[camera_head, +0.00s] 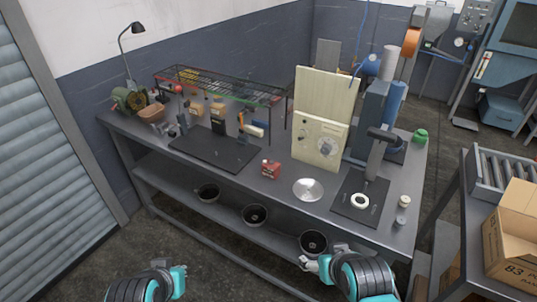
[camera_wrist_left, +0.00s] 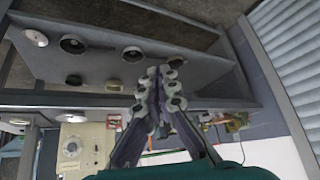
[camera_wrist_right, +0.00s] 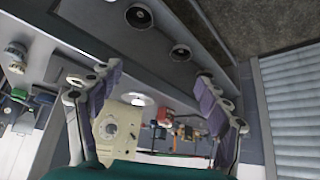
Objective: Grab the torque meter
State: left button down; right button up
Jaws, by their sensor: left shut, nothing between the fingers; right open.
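No item carries a readable torque meter label, so I cannot tell for certain which one it is. A small red device (camera_head: 270,168) stands on the workbench (camera_head: 235,183), right of the black mat (camera_head: 215,150); the right wrist view also shows a small red item (camera_wrist_right: 162,115). A cream box with dials (camera_head: 320,140) stands behind it to the right. My left gripper (camera_wrist_left: 160,88) is shut and empty, in front of the bench, away from everything on it. My right gripper (camera_wrist_right: 157,78) is open and empty, in front of the bench and apart from the red device.
A silver disc (camera_head: 308,189) and a press (camera_head: 375,150) with a white ring (camera_head: 360,201) occupy the bench's right part. Black pans (camera_head: 255,215) sit on the lower shelf. A wire rack (camera_head: 220,84) stands at the back. A cardboard box (camera_head: 513,235) is at far right.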

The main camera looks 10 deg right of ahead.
aim_at(271, 170)
jog(key=i+j, duration=0.1)
jog(key=i+j+z, duration=0.2)
jog(key=z, duration=0.3)
jog(key=i+j+z, duration=0.1)
jog(key=j+z, duration=0.35)
jog(key=l+z, duration=0.1)
jog(key=z, duration=0.6)
